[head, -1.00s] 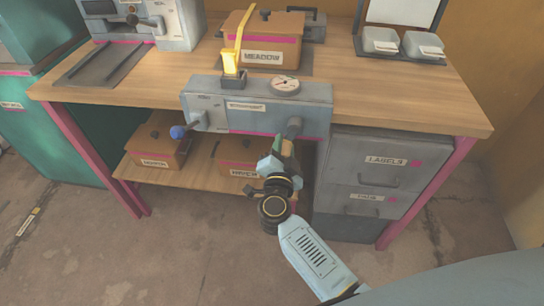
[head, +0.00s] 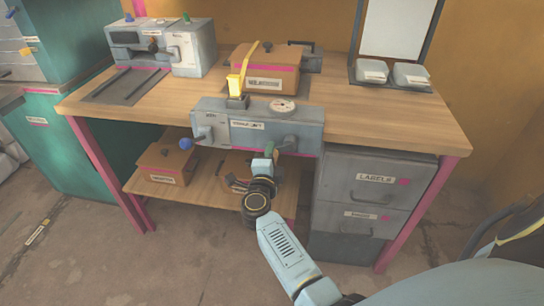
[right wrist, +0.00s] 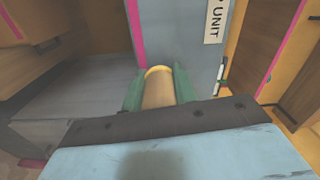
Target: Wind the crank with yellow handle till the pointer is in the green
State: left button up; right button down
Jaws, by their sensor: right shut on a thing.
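A grey press unit (head: 250,131) is mounted at the bench's front edge. A round white gauge (head: 282,105) is on its top right; its pointer is too small to read against any green zone. My right gripper (head: 270,151) is at the unit's lower front, and its arm hides most of the crank. In the right wrist view the green fingers (right wrist: 158,76) are shut on a tan handle with a yellow band (right wrist: 158,90). A blue knob (head: 186,144) sticks out at the unit's left. My left gripper is not in view.
A yellow lever (head: 236,86) stands on the unit. A cardboard box (head: 265,75) is behind it. Grey drawers (head: 365,190) stand under the bench at right, close to my arm. A shelf (head: 148,190) with boxes is below left. White trays (head: 372,72) sit at back right.

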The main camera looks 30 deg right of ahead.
dwell(0.4)
jog(key=c, duration=1.1)
grip_release()
